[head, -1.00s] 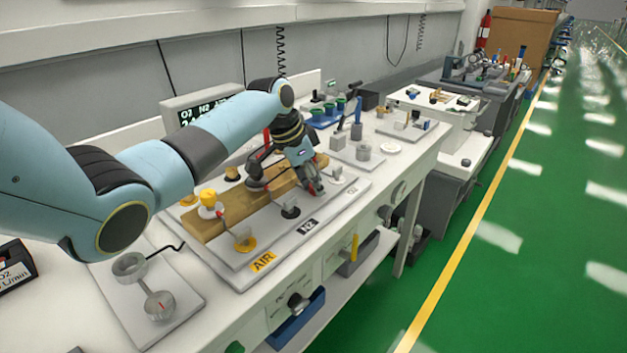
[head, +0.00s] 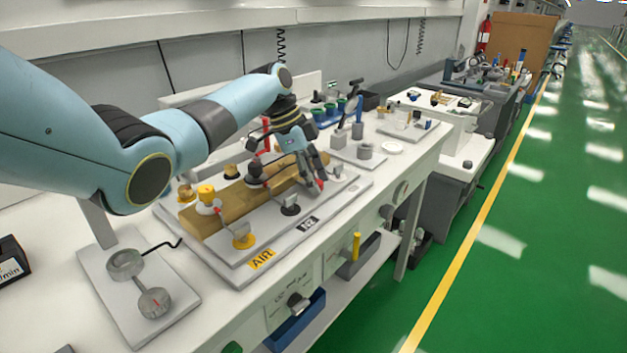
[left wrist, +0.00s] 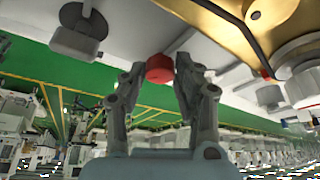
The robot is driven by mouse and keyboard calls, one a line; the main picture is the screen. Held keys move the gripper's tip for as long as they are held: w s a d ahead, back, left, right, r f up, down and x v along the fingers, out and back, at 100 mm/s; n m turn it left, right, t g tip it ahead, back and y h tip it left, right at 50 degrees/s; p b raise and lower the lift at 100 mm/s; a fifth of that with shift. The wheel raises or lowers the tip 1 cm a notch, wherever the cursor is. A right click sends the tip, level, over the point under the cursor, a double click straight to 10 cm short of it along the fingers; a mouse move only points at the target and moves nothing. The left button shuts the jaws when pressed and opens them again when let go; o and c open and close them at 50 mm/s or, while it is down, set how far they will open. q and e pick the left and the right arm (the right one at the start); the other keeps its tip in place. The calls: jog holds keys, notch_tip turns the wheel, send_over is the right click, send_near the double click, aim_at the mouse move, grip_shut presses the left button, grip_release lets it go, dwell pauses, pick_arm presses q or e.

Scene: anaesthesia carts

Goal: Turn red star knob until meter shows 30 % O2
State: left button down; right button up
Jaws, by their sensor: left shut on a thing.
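The red star knob (head: 320,184) sits at the front right end of the brass block. My left gripper (head: 316,180) is shut on it, with its fingers pointing down. The brass block (head: 210,224) lies on a light plate with AIR and N2 labels. The meter's display and its reading are hidden behind my left arm. My right gripper is not in view.
A yellow knob (head: 206,193) and a black knob (head: 255,168) stand on the block. A yellow-based valve (head: 242,238) and a black-based valve (head: 290,206) stand in front. A grey flowmeter-like fixture (head: 154,302) lies left. Green floor is open at right.

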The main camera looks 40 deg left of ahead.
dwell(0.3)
pick_arm(q)
jog(key=c, duration=1)
grip_release()
jog(key=shift+a+r, duration=0.15)
jog(key=shift+r, duration=0.05)
jog(key=v, duration=1.1)
jog(key=shift+a+r, duration=0.1)
jog(key=shift+r, duration=0.15)
jog(key=shift+f, duration=0.1)
